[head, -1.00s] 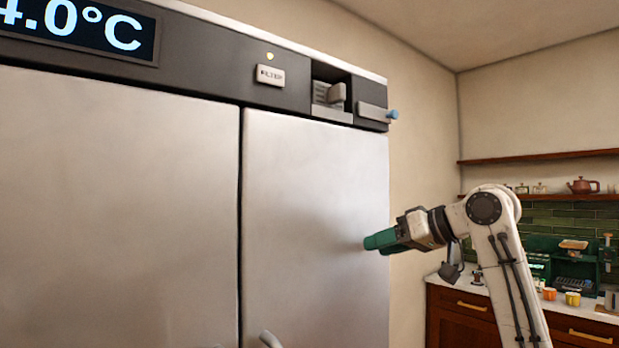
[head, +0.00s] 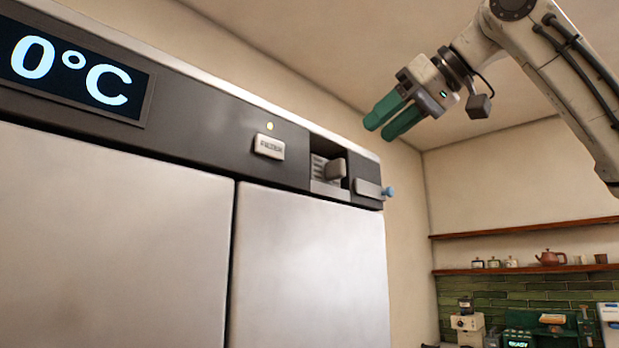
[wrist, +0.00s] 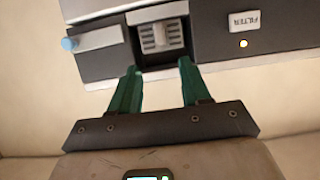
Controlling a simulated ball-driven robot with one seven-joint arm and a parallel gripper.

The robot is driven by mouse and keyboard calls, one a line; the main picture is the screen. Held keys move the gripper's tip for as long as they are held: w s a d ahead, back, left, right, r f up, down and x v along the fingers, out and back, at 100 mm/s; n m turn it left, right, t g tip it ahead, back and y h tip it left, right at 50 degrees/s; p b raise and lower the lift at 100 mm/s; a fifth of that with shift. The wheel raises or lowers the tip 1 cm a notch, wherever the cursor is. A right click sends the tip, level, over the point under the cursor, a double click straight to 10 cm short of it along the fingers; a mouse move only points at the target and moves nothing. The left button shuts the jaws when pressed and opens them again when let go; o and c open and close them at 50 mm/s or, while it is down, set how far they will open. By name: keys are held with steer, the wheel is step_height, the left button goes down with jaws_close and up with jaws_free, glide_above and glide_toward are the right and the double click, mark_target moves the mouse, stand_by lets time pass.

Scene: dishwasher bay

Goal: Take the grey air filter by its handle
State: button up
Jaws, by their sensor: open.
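The grey air filter (head: 322,187) sits in an open slot in the dark top panel of the steel cabinet. Its light grey handle (head: 336,169) sticks out at the front. In the wrist view the filter (wrist: 155,38) shows upside down, ahead of my fingertips and roughly between their lines. My gripper (head: 382,121) is open and empty, above and to the right of the slot in the head view, apart from the filter. Its two green fingers also show in the wrist view (wrist: 159,70).
A "FILTER" label plate (head: 269,146) is left of the slot, with a lit lamp (head: 270,126) above it. Right of the slot is a flap (head: 367,187) with a blue knob (head: 388,192). Shelves (head: 530,227) hang on the far wall. The air around my gripper is clear.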

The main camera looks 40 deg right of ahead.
mark_target(344, 160)
steer(key=shift+f+p+x, duration=0.15)
steer(key=shift+p+x, duration=0.45)
steer(key=shift+x, duration=2.05)
steer(key=shift+f+p+x, duration=0.15)
steer(key=shift+p+x, duration=0.4)
steer(key=shift+x, duration=2.05)
steer(key=shift+s+a, duration=0.1)
jaws_close()
